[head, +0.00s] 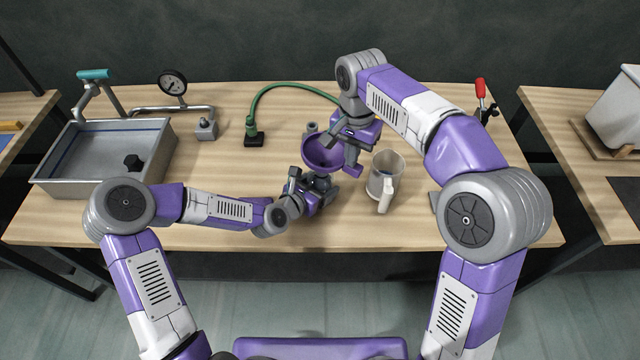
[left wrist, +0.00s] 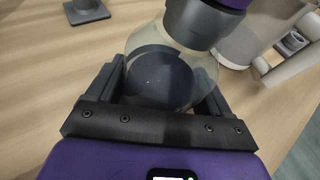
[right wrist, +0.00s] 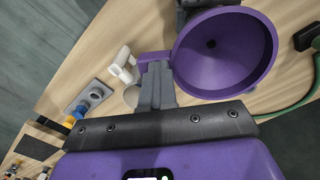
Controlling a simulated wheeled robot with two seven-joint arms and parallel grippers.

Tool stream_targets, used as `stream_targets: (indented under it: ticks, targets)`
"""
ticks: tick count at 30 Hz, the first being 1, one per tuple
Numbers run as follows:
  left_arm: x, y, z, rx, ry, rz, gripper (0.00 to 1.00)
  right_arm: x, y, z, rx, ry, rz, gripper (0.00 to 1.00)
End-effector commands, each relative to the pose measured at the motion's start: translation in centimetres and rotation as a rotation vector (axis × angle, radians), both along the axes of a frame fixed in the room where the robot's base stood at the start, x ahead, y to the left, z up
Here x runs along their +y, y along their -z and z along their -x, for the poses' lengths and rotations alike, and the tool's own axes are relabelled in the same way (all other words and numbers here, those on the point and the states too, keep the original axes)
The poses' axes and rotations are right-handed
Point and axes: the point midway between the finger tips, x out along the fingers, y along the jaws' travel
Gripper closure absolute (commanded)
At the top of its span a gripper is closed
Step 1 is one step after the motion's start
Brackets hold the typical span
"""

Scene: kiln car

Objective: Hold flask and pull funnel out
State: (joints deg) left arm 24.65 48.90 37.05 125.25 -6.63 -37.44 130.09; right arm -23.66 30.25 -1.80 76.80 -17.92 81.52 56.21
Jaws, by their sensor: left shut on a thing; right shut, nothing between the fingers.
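A purple funnel (head: 318,153) sits mouth up at the middle of the bench; its bowl also shows in the right wrist view (right wrist: 225,55). In the left wrist view the clear round flask (left wrist: 155,75) has a dark grey collar, with purple above it. My left gripper (left wrist: 160,95) is shut around the flask's body. In the head view the left gripper (head: 318,188) hides most of the flask. My right gripper (right wrist: 157,75) is shut and empty, its fingertips beside the funnel bowl and over a purple tab at its rim. I cannot tell whether they touch.
A clear jug (head: 385,172) with a white handle stands just right of the funnel. A green hose (head: 290,87) arcs behind from a black base (head: 254,139). A metal sink (head: 100,150) is at left, a red-handled clamp (head: 481,90) at back right.

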Motion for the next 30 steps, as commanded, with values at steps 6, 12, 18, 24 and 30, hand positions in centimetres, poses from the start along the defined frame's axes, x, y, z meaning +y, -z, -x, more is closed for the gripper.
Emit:
stream_targets:
  ticks: [6,12,18,24,30]
  targets:
    - [0.5,0.4,-0.1,0.007,-0.012,-0.004,0.66,-0.1,0.1,0.0,0.002,0.001,0.002,0.95]
    - [0.3,0.2,-0.1,0.003,-0.007,-0.004,0.68,0.0,0.0,0.0,0.001,0.0,0.001,0.73]
    - [0.1,0.0,0.0,0.0,-0.002,-0.004,0.68,0.1,0.0,0.0,0.001,-0.001,-0.001,0.73]
    - [0.0,-0.1,0.0,-0.003,0.002,-0.002,0.69,0.2,-2.0,-0.1,-0.006,-0.001,-0.004,0.73]
    - [0.0,-0.1,0.0,-0.004,0.002,-0.003,0.69,0.2,-6.0,-0.1,-0.008,-0.001,-0.004,0.73]
